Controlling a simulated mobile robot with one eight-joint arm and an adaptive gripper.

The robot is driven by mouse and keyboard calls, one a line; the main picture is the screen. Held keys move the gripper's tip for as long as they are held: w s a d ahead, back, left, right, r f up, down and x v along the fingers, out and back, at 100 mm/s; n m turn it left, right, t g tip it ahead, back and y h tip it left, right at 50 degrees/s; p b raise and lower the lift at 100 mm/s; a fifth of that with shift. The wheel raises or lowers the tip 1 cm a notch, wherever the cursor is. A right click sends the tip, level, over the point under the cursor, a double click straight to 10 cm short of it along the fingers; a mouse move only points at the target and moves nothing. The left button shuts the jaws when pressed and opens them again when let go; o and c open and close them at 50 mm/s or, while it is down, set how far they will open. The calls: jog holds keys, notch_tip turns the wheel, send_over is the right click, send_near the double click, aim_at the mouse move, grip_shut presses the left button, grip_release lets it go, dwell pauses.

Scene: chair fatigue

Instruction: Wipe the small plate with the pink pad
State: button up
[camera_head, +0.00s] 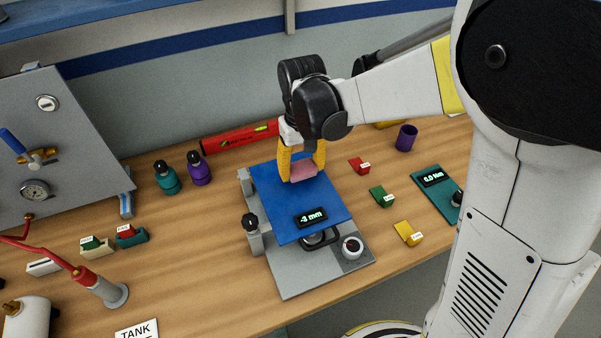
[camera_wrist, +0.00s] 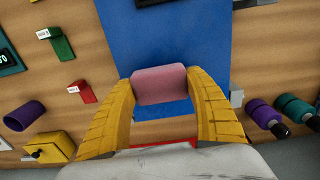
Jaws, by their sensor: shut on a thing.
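The pink pad (camera_head: 303,173) is between the yellow fingers of my gripper (camera_head: 302,176), which is shut on it. The pad (camera_wrist: 160,84) also shows between the fingertips (camera_wrist: 160,90) in the wrist view. The blue plate (camera_head: 280,207) lies below, raised on a grey base, with a display reading about -3 mm at its near end. In the wrist view the plate (camera_wrist: 165,35) spreads behind the pad. The pad is over the far part of the plate. I cannot tell whether it touches the surface.
A red level (camera_head: 238,137) lies behind the plate. Teal (camera_head: 167,178) and purple (camera_head: 198,168) bottles stand to the left. Red (camera_head: 360,166), green (camera_head: 380,196) and yellow (camera_head: 406,233) tagged blocks lie to the right, with a purple cup (camera_head: 406,138) and a teal meter (camera_head: 437,187).

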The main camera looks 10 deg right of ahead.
jog(key=shift+s+a+r+p, duration=0.1)
jog(key=shift+r+p, duration=0.15)
jog(key=shift+r, duration=0.25)
jog(key=shift+s+a+r+p, duration=0.1)
jog(key=shift+r+p, duration=0.15)
jog(key=shift+r, duration=0.2)
jog(key=shift+w+d+r+p, duration=0.1)
jog(key=shift+r+p, duration=0.45)
jog(key=shift+r, duration=0.2)
jog(key=shift+r+p, duration=0.85)
jog(key=shift+r, duration=0.45)
